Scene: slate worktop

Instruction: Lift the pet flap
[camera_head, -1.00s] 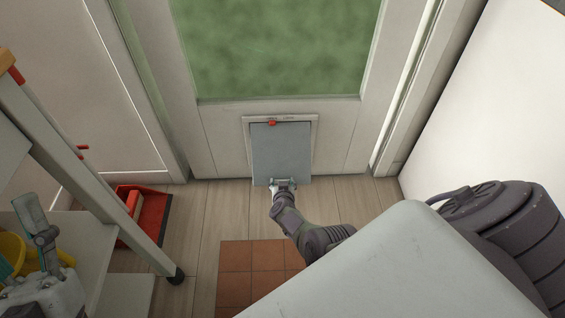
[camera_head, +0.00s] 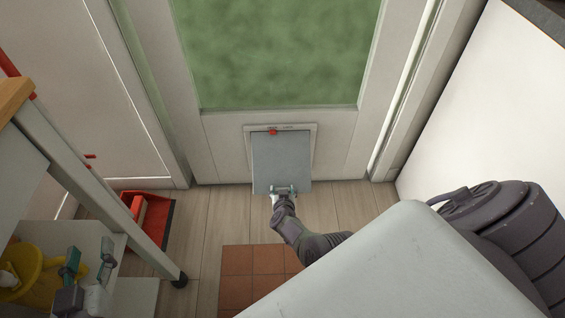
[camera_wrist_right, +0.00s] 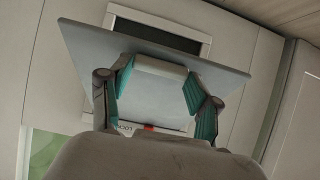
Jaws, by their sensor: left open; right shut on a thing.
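The pet flap (camera_head: 281,160) is a grey-blue panel in a white frame low in the door. In the right wrist view the flap (camera_wrist_right: 85,50) stands tilted out from its frame, and a dark strip of opening (camera_wrist_right: 155,36) shows past its edge. My right gripper (camera_head: 284,190) is at the flap's lower edge. Its teal fingers are shut on the pale block handle (camera_wrist_right: 160,68) of the flap. A red lock tab (camera_head: 272,132) sits at the top of the frame. My left gripper (camera_head: 88,262) is open and empty at the lower left, away from the flap.
A trolley with a wooden top (camera_head: 14,98) stands at the left. A yellow watering can (camera_head: 38,272) is on its lower shelf beside my left gripper. A red tray (camera_head: 168,208) lies on the floor. A terracotta tiled patch (camera_head: 240,262) lies before the door.

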